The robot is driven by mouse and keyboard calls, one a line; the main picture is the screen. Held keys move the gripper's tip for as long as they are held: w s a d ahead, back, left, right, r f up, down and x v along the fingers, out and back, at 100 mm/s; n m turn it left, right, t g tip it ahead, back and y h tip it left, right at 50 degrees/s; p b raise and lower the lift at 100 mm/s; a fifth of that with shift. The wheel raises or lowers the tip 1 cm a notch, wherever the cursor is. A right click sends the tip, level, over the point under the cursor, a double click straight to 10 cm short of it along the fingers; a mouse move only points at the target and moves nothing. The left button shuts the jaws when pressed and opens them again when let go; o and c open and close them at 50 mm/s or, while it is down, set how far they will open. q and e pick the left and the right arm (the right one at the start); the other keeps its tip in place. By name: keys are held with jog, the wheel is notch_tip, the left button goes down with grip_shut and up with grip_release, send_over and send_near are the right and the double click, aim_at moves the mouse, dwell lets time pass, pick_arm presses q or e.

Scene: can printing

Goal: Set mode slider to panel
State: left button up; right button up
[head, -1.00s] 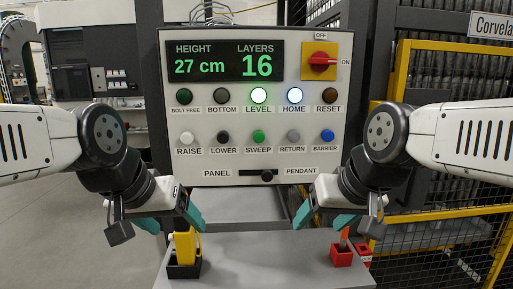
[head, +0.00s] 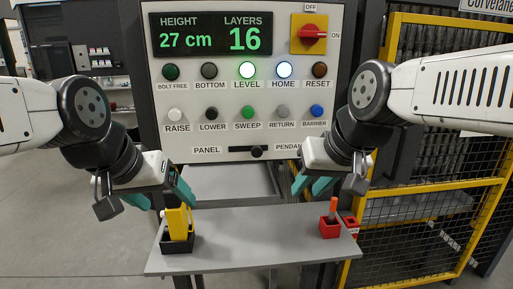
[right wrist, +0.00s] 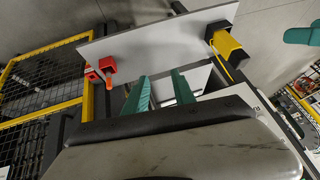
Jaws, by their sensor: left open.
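The mode slider (head: 256,152) is a round black knob in a dark horizontal slot at the bottom of the control panel (head: 330,75). The knob sits right of the slot's middle, nearer the PENDANT label than the PANEL label. My left gripper (head: 161,196) is open, below and left of the panel, in front of the shelf by a yellow tool. My right gripper (head: 311,186) is open and empty, below and right of the slider and apart from it. Its two teal fingers (right wrist: 160,92) stand apart in the right wrist view.
A grey shelf (head: 260,240) juts out below the panel. It holds a yellow tool (head: 178,222) in a black holder and red holders (head: 330,229), one with an orange stick. A yellow-framed mesh fence (head: 430,207) stands at right. Panel buttons lie above the slider.

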jog(key=shift+g, duration=0.3)
jog(key=w+r, duration=0.3)
jog(key=w, duration=0.1)
jog(key=shift+w+r, duration=0.3)
jog(key=shift+r, duration=0.05)
grip_shut()
jog(key=w+r+g, duration=0.1)
jog(key=w+r, duration=0.2)
jog(key=w, duration=0.7)
jog(key=w+r, duration=0.4)
jog(key=w, duration=0.6)
jog(key=shift+w+a+r+m+g+y, duration=0.15)
jog(key=shift+w+a+m+g+y, duration=0.05)
jog(key=shift+w+m+g+y, duration=0.2)
